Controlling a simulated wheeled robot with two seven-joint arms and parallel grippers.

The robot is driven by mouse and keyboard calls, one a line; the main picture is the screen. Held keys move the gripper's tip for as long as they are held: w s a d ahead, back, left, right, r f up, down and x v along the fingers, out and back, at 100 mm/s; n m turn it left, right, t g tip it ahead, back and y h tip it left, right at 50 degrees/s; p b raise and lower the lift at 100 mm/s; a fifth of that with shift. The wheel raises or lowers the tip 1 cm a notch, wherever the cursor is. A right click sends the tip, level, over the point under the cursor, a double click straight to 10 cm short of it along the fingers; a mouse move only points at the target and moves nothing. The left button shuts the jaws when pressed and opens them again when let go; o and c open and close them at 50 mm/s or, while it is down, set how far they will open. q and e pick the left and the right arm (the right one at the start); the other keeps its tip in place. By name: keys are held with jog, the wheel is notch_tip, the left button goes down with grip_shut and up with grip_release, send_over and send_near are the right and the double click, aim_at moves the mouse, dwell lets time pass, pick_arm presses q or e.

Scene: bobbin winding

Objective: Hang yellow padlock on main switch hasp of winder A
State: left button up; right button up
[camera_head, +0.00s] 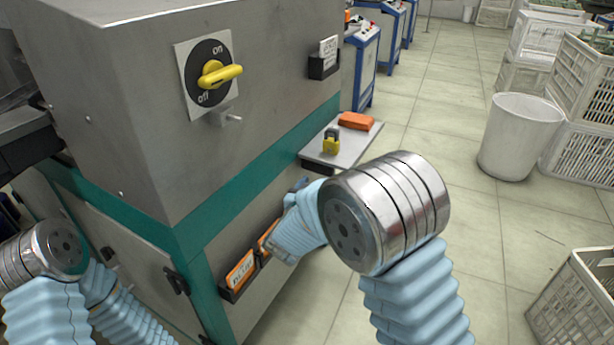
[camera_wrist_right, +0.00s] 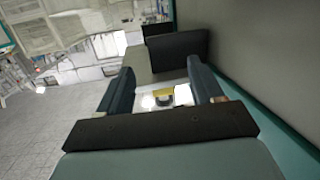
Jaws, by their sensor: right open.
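The yellow padlock (camera_head: 331,145), with a dark shackle, sits on a small grey shelf (camera_head: 350,150) on the side of the winder. In the right wrist view the padlock (camera_wrist_right: 163,95) shows beyond and between the two fingers of my right gripper (camera_wrist_right: 162,84), which is open and empty. In the head view this gripper is mostly hidden by my sleeve, below the shelf. The main switch has a yellow handle (camera_head: 220,74) on a black dial marked on and off. The metal hasp (camera_head: 228,118) juts out just below it, empty. My left gripper is not in view; only its arm shows.
An orange block (camera_head: 356,121) lies behind the padlock on the shelf. Orange items sit in a low holder (camera_head: 240,273) on the winder's side. A small dark holder with a card (camera_head: 325,62) is above the shelf. Bin (camera_head: 519,137) and crates stand right; floor between is clear.

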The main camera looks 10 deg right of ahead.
aim_at(329, 149)
notch_tip(329, 149, up, 6)
jog(key=a+m+h, duration=0.1)
jog(key=m+h, duration=0.1)
jog(key=x, duration=0.6)
jog(key=shift+w+d+r+b, duration=0.1)
jog(key=shift+d+b, duration=0.2)
jog(key=shift+b, duration=0.05)
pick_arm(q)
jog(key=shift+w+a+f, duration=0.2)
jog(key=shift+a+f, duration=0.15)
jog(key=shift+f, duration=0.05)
pick_arm(e)
jog(key=shift+x, duration=0.8)
jog(key=shift+c, duration=0.5)
jog(key=c, duration=1)
notch_tip(329, 149, up, 5)
jog(key=p, duration=0.5)
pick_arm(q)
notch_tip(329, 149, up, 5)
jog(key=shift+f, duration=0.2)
